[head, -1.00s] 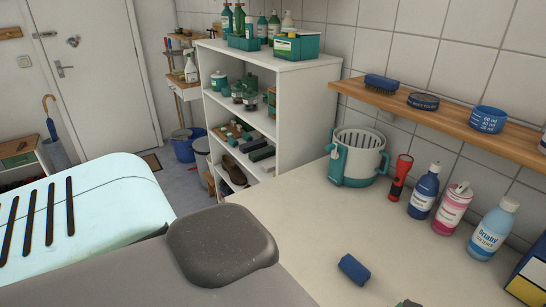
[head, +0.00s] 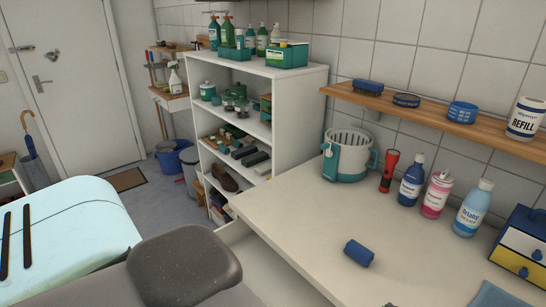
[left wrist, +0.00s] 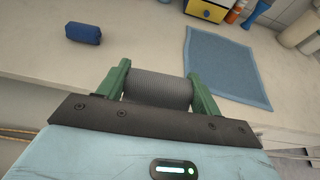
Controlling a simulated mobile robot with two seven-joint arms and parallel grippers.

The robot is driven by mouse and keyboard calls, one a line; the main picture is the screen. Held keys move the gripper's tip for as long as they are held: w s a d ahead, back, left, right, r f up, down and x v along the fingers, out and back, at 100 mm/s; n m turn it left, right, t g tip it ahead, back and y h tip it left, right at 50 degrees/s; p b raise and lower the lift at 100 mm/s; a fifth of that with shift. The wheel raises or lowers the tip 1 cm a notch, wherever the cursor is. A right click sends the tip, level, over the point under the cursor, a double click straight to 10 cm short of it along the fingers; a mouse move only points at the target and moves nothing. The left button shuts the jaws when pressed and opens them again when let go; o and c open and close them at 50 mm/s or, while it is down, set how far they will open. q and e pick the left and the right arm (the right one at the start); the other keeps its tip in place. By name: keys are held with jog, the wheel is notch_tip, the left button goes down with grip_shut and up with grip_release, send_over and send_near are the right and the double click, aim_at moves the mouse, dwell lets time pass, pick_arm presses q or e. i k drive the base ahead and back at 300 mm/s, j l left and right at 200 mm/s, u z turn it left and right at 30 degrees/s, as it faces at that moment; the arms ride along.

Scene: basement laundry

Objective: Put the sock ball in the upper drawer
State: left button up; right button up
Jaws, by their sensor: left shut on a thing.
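A grey ribbed roll, which looks like the sock ball (left wrist: 158,92), sits between the green fingers of my left gripper (left wrist: 160,88), which is shut on it over the counter. In the head view the gripper is out of frame or barely at the bottom edge. Under the counter's left edge, a white drawer (head: 264,264) appears to stand pulled out, partly hidden by my arm. A small blue, white and yellow drawer box (head: 524,243) stands at the counter's right end; its drawers look shut. My right gripper is not in view.
A blue roll (head: 359,253) lies on the white counter (head: 315,225). A blue-grey cloth (left wrist: 225,65) lies flat there. A basket (head: 346,155), red flashlight (head: 389,171) and several bottles line the wall. A shelf unit (head: 300,100) stands beyond.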

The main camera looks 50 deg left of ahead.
aim_at(288, 274)
jog(key=k+z, duration=0.1)
jog(key=k, duration=0.2)
jog(key=z, duration=2.05)
jog(key=k+j, duration=2.2)
jog(key=k, duration=0.05)
